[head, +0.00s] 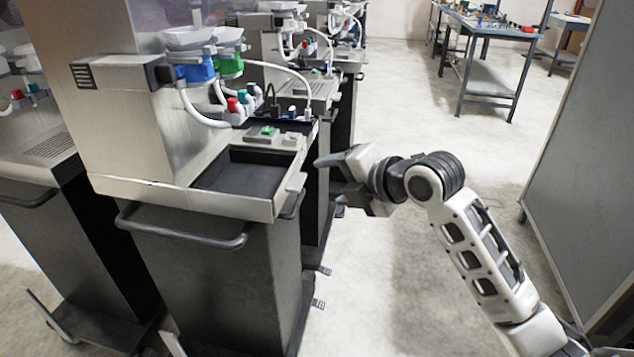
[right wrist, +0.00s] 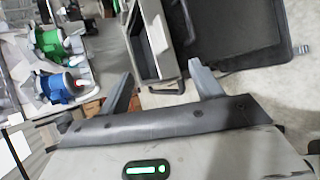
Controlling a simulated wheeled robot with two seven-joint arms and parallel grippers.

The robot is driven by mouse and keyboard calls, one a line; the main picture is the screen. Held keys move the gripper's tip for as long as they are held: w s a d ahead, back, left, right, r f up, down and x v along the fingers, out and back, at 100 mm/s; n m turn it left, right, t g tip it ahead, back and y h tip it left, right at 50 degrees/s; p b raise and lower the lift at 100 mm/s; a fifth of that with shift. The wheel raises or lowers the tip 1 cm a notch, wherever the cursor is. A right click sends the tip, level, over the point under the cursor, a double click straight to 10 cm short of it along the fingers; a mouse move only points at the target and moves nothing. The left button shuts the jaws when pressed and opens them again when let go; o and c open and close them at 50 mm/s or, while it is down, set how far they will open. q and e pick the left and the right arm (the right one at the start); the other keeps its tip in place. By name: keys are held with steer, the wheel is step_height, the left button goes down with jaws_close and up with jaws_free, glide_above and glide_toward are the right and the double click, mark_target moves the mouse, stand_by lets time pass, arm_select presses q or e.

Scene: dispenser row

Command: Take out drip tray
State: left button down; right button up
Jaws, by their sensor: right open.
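The dispenser (head: 118,120) nearest me stands on a dark cart. A dark, shallow rectangular recess (head: 240,175), which looks like the drip tray's place, is set in its front top. I cannot tell a separate tray from the recess floor. My right gripper (head: 334,180) is open and empty, just right of the dispenser's front corner, apart from it. In the right wrist view my right gripper (right wrist: 162,76) shows two spread fingers, with the dark recess (right wrist: 154,38) and a handle beyond them. My left gripper is not in view.
A black bar handle (head: 185,236) runs across the cart's front. Blue (head: 194,70) and green (head: 229,64) valves sit above the recess. More dispensers stand behind and at left. A grey panel (head: 590,170) stands at right. The floor (head: 400,260) right of the cart is clear.

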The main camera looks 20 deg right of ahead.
mark_target(290, 181)
steer(key=x, duration=1.3)
steer(key=shift+w+a+f, duration=0.15)
steer(key=shift+w, duration=0.2)
steer(key=shift+w+a+f, duration=0.2)
steer(key=shift+w+f, duration=0.2)
steer(key=shift+w, duration=0.2)
steer(key=shift+r, duration=0.15)
steer(key=c, duration=1.2)
steer(key=shift+c, duration=0.2)
steer(key=shift+r, duration=0.1)
